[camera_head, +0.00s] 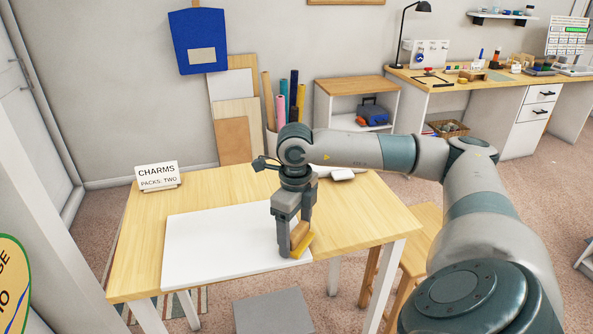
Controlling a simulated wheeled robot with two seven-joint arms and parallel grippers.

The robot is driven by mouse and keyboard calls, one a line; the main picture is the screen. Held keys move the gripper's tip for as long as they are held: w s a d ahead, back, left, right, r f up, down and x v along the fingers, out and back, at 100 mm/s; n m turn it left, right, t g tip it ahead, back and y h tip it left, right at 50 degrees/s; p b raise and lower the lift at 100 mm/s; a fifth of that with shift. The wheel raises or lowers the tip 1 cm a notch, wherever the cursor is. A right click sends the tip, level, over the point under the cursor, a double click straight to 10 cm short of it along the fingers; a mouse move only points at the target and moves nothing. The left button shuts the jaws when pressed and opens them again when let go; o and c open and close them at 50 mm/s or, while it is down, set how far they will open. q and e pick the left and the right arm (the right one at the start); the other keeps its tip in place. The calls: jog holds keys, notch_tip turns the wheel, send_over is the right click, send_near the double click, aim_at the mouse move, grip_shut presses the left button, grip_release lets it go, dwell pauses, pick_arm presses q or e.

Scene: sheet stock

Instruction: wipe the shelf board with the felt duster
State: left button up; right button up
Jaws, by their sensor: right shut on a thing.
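The shelf board (215,238) is a flat white panel lying on the wooden table. My right gripper (296,248) points down over the right end of the board. The gripper fingers hide part of the duster. My left gripper is not in view.
A white object (342,174) lies at the back, behind my right arm. The wooden table (365,215) has bare room to the right. A stool (425,245) stands beside it.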

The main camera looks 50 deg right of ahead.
jog(key=shift+w+d, duration=0.35)
jog(key=shift+w, duration=0.25)
jog(key=shift+w+d, duration=0.3)
jog(key=shift+w, duration=0.25)
jog(key=shift+w+d+b, duration=0.3)
jog(key=shift+w+d, duration=0.1)
jog(key=shift+w, duration=0.1)
jog(key=shift+w+d, duration=0.3)
jog(key=shift+w, duration=0.2)
jog(key=shift+w+d, duration=0.3)
jog(key=shift+w, duration=0.2)
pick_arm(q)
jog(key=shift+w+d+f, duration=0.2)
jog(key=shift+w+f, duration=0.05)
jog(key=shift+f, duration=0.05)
pick_arm(e)
jog(key=shift+w+d, duration=0.2)
jog(key=shift+w, duration=0.05)
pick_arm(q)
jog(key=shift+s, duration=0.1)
pick_arm(e)
jog(key=shift+a, duration=0.15)
